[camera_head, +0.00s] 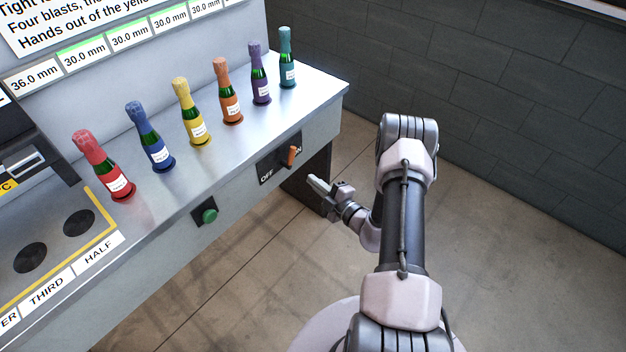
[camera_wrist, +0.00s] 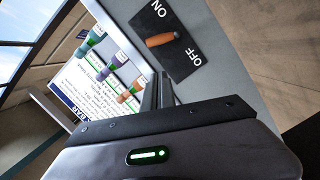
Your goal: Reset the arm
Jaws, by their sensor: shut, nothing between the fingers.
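My gripper (camera_head: 318,184) is shut and empty in the head view, in front of the bench's front face and below the orange switch lever (camera_head: 291,155). My arm reaches out from the lower right and bends back toward the bench. In the wrist view my gripper's fingers (camera_wrist: 162,90) are together, pointing toward the bench front. The lever (camera_wrist: 162,40) lies beside them on a black ON/OFF plate (camera_wrist: 185,50), apart from the fingers. In the head view the lever stands near the ON end of its plate.
Several foil-topped bottles stand in a row on the metal bench (camera_head: 240,150), from a red one (camera_head: 105,165) to a teal one (camera_head: 287,58). A green button (camera_head: 209,215) is on the bench front. A yellow-edged area has dark round pads (camera_head: 79,222). The floor right of my arm is clear.

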